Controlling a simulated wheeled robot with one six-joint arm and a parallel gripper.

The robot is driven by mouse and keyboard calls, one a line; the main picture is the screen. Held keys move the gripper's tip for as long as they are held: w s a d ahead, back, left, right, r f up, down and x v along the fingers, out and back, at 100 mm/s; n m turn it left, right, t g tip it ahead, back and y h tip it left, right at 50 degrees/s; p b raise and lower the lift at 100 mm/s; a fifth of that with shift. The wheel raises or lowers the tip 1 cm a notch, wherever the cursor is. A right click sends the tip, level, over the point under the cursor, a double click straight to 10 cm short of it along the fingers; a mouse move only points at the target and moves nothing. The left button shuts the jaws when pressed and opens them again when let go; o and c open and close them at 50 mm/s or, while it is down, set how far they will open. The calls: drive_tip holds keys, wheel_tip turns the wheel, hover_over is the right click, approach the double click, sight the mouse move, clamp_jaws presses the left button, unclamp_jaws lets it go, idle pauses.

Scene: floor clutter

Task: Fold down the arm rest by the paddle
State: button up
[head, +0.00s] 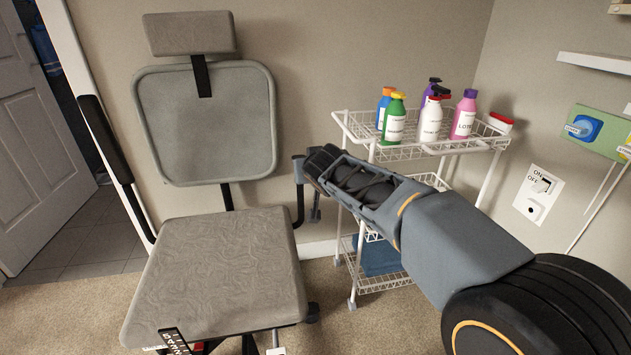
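A grey padded chair has its seat (220,275), backrest (207,125) and headrest (190,33) in the head view. A black arm rest (106,138) is raised beside the left of the backrest, leaning up and outward. A black bent tube (299,212) shows at the right of the chair, partly behind my gripper; whether it belongs to a second arm rest is hidden. A black plate with white lettering (174,342) is at the seat's front left; I cannot tell if it is the paddle. My gripper (305,185) is right of the backrest; its finger opening is unclear.
A white wire cart (405,150) with several bottles stands behind my arm, near the wall. A wall switch plate (539,195) and a green board (597,132) are at right. A door (35,150) is at far left. Carpet is clear left of the seat.

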drive_tip(key=shift+s+f, duration=0.1)
drive_tip(key=shift+f, duration=0.1)
idle(0.4)
drive_tip(key=o, duration=0.9)
drive_tip(key=shift+a, duration=0.1)
drive_tip(key=o, duration=0.4)
drive_tip(key=shift+p+v, duration=1.15)
drive_tip(key=shift+v, duration=5.75)
drive_tip(key=shift+f, duration=0.1)
drive_tip(key=shift+c, duration=0.2)
